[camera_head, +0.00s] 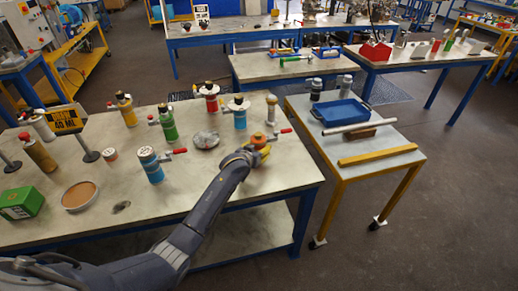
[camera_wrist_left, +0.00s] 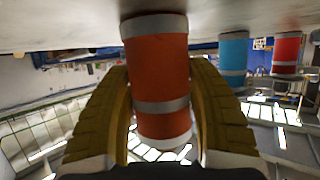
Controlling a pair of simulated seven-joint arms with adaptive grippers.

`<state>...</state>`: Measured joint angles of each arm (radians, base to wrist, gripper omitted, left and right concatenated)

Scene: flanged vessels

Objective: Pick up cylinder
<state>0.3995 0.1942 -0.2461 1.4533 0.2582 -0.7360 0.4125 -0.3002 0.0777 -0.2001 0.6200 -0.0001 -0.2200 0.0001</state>
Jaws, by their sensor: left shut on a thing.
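An orange cylinder with grey bands (camera_wrist_left: 160,75) stands between the yellow fingers of my left gripper (camera_wrist_left: 160,115) in the left wrist view, which is upside down. The fingers are shut on its sides. In the head view the orange top of the cylinder (camera_head: 259,138) shows beyond my left gripper (camera_head: 262,150), near the right end of the large table (camera_head: 290,170). The gripper and wrist hide its lower part there. Its base is close to the tabletop; I cannot tell if it touches. My right gripper is not in view.
Nearby stand a blue vessel with a red handle (camera_head: 151,167), a blue vessel (camera_head: 239,115), a red vessel (camera_head: 210,98), a green vessel (camera_head: 168,124) and a grey cylinder (camera_head: 272,112). A grey lump (camera_head: 205,140) lies left of the gripper. A side table holds a blue tray (camera_head: 338,112).

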